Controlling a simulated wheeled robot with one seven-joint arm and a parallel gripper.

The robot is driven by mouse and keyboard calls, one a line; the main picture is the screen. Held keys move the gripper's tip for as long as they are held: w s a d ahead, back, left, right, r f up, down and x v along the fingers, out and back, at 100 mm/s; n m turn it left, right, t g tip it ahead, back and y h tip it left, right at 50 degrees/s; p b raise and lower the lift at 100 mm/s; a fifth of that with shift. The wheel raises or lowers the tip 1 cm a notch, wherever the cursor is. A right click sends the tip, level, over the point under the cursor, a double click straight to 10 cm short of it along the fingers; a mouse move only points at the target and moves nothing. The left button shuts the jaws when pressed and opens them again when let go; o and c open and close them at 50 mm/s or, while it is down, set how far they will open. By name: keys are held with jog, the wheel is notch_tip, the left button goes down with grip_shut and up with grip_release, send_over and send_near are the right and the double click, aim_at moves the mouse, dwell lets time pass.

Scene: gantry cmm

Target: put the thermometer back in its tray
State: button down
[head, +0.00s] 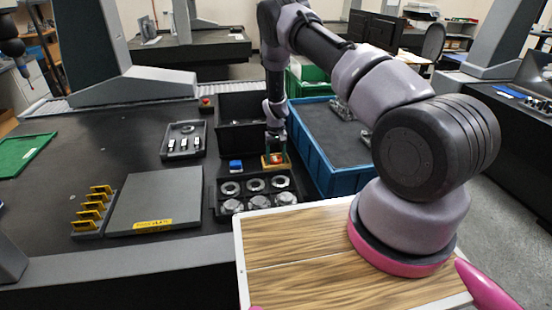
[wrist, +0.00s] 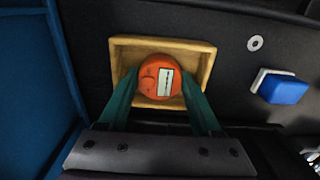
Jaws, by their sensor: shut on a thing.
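The thermometer is a round orange-red device with a pale display (wrist: 150,82). It lies between the fingers of my gripper (wrist: 160,88) in the wrist view, and the fingers are shut on its two sides. Its tray (wrist: 207,66) is a small, light wooden box directly beneath and around it in that view. The thermometer appears within the tray's outline; I cannot tell whether it touches the tray floor. In the head view my gripper (head: 275,148) points down at the wooden tray (head: 265,166), with a bit of red showing there.
A blue block (head: 236,166) sits left of the wooden tray. A black tray of round metal parts (head: 216,204) lies in front. A deep blue crate (head: 315,165) stands close on the right, and an open dark box (head: 240,137) stands behind. A grey plate (head: 155,198) lies left.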

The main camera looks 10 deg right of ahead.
jog(key=shift+f, duration=0.15)
jog(key=shift+c, duration=1.8)
grip_release()
